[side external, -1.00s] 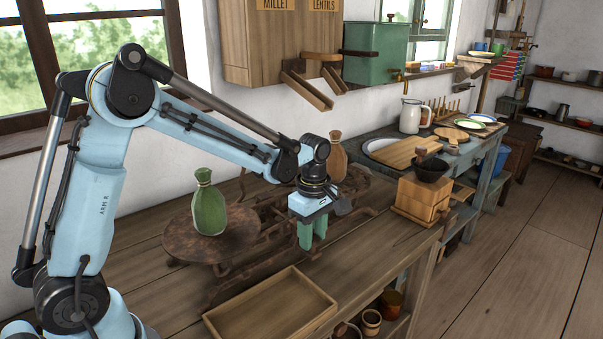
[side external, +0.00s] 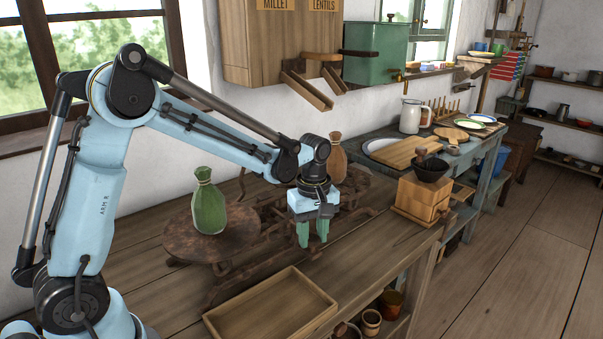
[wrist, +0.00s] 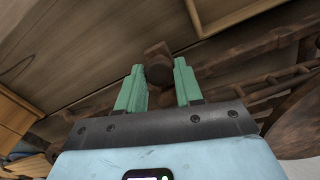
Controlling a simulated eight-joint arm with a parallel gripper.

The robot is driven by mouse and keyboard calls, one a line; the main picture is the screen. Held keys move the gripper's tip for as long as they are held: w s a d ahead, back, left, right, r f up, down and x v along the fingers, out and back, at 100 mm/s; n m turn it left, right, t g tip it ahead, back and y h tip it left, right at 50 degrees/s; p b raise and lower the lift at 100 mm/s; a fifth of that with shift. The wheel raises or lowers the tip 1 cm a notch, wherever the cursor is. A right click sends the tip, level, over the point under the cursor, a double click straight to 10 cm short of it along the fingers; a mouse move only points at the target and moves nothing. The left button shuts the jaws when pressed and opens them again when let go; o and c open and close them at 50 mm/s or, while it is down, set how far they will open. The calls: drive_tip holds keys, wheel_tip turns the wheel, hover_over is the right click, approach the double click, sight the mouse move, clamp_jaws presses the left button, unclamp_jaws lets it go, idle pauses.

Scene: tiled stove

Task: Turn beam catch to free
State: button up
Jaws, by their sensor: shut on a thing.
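A rusty brown balance scale (side external: 225,285) stands on the wooden counter, with a pan at each end. The beam catch (wrist: 158,72), a small dark brown block with a rounded knob, shows in the wrist view between the green fingers of my gripper (side external: 313,242). My gripper is shut on the catch and points down at the middle of the scale. In the side view the fingers hide the catch. A green sack (side external: 209,205) sits on the left pan (side external: 176,236).
An empty wooden tray (side external: 265,312) lies in front of the scale. A wooden grinder with a dark bowl (side external: 422,200) stands to the right. A wall bin with sloping chutes (side external: 306,90) hangs behind. Counter between tray and grinder is clear.

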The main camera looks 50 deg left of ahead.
sight(312, 238)
drive_tip(key=o, duration=1)
drive_tip(key=shift+o, duration=0.2)
drive_tip(key=shift+r, duration=0.1)
wheel_tip(312, 238, up, 12)
